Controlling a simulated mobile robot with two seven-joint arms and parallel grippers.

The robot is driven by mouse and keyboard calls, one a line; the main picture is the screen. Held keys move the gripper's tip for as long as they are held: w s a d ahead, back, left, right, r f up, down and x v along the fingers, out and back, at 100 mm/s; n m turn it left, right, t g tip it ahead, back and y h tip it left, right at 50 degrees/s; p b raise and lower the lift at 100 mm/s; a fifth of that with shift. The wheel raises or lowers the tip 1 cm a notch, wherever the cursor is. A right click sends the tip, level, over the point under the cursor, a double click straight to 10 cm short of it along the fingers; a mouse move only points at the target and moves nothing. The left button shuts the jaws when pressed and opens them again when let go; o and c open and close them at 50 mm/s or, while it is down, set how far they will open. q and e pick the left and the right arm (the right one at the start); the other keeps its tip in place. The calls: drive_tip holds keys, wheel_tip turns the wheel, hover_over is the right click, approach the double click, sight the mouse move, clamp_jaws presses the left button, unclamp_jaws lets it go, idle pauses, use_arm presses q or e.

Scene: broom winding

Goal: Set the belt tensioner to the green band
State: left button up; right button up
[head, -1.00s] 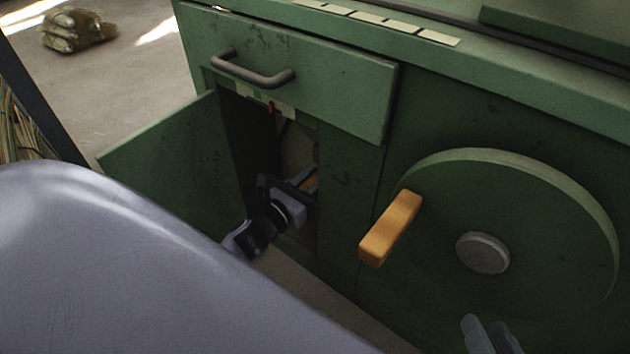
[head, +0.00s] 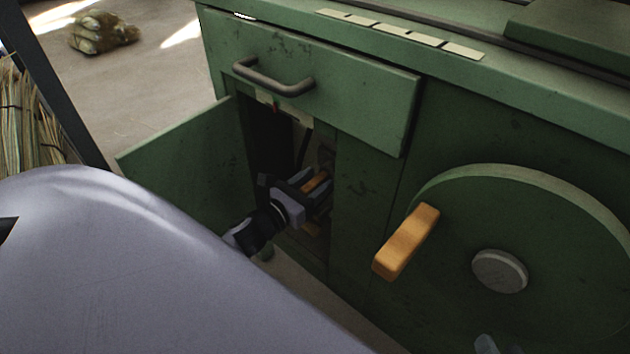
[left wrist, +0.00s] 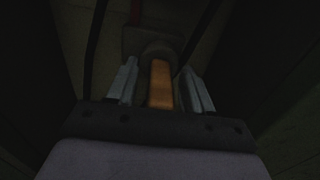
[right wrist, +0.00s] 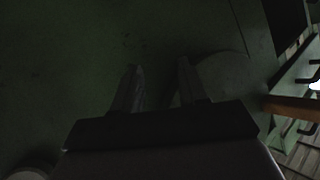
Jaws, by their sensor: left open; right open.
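An orange tensioner handle (head: 315,182) sits inside the open cabinet bay. My left gripper (head: 318,188) reaches into the bay and is open, with its fingers beside the handle. The left wrist view shows the orange handle (left wrist: 161,84) between the two open fingers (left wrist: 159,76), with a gap on each side. A pale scale plate (head: 290,108) with a small red pointer (head: 276,106) is partly hidden under the drawer; I cannot read the pointer against the green band. My right gripper (right wrist: 158,70) is open and empty, barely showing at the bottom of the head view (head: 487,344).
The green cabinet door (head: 185,150) stands open left of the bay. A drawer (head: 340,95) with a grey handle juts out above it. A large green wheel (head: 560,240) with an orange crank grip (head: 406,243) is to the right. Straw bundles lie at far left.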

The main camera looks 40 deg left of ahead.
sight(302, 192)
use_arm(q)
drive_tip(key=s, duration=0.3)
drive_tip(key=s+p, duration=0.1)
drive_tip(key=s, duration=0.1)
drive_tip(key=shift+s+a, duration=0.25)
drive_tip(key=shift+s, duration=0.6)
use_arm(e)
drive_tip(key=shift+s+d+f, duration=0.1)
drive_tip(key=shift+d, duration=0.15)
